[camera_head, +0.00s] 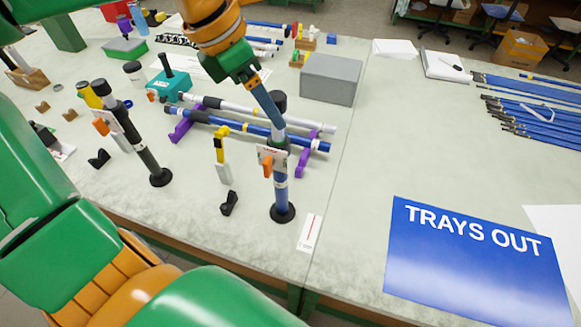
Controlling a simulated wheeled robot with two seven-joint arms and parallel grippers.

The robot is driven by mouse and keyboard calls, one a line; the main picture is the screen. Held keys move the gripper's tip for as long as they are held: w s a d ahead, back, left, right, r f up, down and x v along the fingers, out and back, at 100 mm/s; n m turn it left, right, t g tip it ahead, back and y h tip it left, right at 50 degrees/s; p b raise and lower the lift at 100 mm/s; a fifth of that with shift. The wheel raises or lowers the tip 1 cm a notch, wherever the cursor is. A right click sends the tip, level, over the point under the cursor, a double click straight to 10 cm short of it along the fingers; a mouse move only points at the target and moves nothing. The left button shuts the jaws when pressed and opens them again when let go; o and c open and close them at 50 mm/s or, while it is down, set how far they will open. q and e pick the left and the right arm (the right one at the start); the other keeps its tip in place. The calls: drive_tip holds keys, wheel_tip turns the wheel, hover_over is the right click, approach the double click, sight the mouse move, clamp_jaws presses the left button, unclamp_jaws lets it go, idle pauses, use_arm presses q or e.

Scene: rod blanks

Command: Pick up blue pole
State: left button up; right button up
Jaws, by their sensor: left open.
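My left gripper (280,125) reaches down from the top centre, with a green wrist and long blue-grey fingers seen nearly edge-on. It is open. Its tips are at the upper part of an upright stand (281,190) with a blue lower shaft, black top and round black base; I cannot tell if they touch it. A blue pole (245,128) with black and white bands lies across two purple rests (303,158). The fingertips overlap this pole in the picture; the gap is unclear. A white-grey pole (235,106) lies behind it. My right gripper is not in view.
A dark upright stand (141,143) is at left and a grey box (330,78) behind right. Several blue poles (540,118) lie at far right. A blue "TRAYS OUT" sign (470,262) lies at front right. The table's right middle is clear.

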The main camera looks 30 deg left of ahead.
use_arm(q)
drive_tip(key=x, duration=0.1)
drive_tip(key=p+x, duration=0.1)
drive_tip(key=x, duration=0.2)
drive_tip(key=shift+a+f, duration=0.15)
drive_tip(key=shift+a, duration=0.1)
drive_tip(key=shift+w+d+f, duration=0.25)
drive_tip(key=shift+w+d, duration=0.05)
drive_tip(key=shift+w, duration=0.05)
drive_tip(key=shift+s+r, duration=0.1)
drive_tip(key=shift+s, duration=0.1)
drive_tip(key=c, duration=0.8)
drive_tip(key=shift+a, duration=0.1)
drive_tip(key=c, duration=0.4)
clamp_jaws()
